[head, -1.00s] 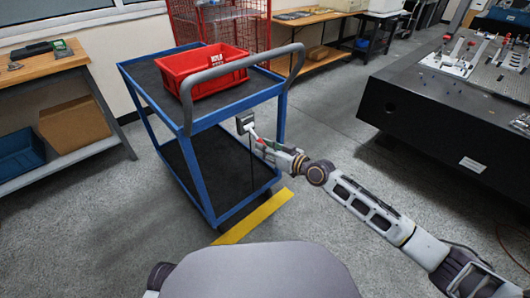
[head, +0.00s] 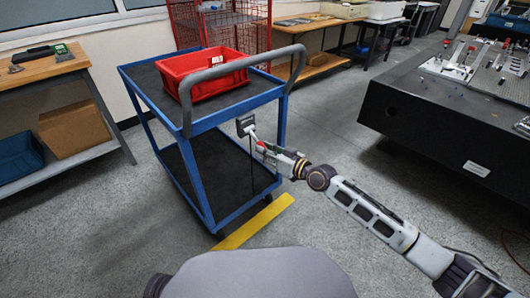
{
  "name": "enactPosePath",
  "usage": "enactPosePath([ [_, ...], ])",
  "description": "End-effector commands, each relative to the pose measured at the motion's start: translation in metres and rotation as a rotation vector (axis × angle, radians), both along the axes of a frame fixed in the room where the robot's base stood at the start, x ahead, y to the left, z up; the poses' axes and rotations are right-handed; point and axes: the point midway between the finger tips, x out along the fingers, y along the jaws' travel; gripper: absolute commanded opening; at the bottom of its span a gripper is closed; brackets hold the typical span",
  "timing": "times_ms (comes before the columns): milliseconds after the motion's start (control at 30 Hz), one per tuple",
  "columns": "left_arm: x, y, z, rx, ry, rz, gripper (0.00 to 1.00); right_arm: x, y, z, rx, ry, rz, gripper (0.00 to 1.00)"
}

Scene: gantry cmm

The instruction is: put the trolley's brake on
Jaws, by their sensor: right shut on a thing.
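The blue trolley (head: 205,208) stands in front of me, with a grey push handle (head: 240,68) along its near top side. A dark grey box-like part with a pale lever, which looks like the brake lever (head: 247,127), shows below the top shelf near the right post. My right gripper (head: 262,147) is at the lower end of this lever and appears shut on it. The exact contact is too small to see. My left gripper is out of view.
A red bin (head: 205,82) sits on the trolley's top shelf. A yellow floor strip (head: 255,222) runs by its near right wheel. A workbench (head: 50,68) stands left, and a black-sided table (head: 430,130) right. Grey floor between trolley and table is clear.

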Motion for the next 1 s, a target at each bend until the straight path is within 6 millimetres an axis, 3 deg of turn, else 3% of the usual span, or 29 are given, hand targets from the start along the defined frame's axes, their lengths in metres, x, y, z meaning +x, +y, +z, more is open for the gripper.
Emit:
enactPosePath([
  [200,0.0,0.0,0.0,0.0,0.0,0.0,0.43,0.0,-0.001,-0.001,-0.002,0.001,-0.001,0.46],
  [667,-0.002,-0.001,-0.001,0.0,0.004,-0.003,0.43,-0.002,-0.002,-0.001,-0.002,0.001,-0.001,0.46],
  [1000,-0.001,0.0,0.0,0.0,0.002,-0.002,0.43,-0.017,-0.018,0.001,-0.002,0.002,0.0,0.46],
])
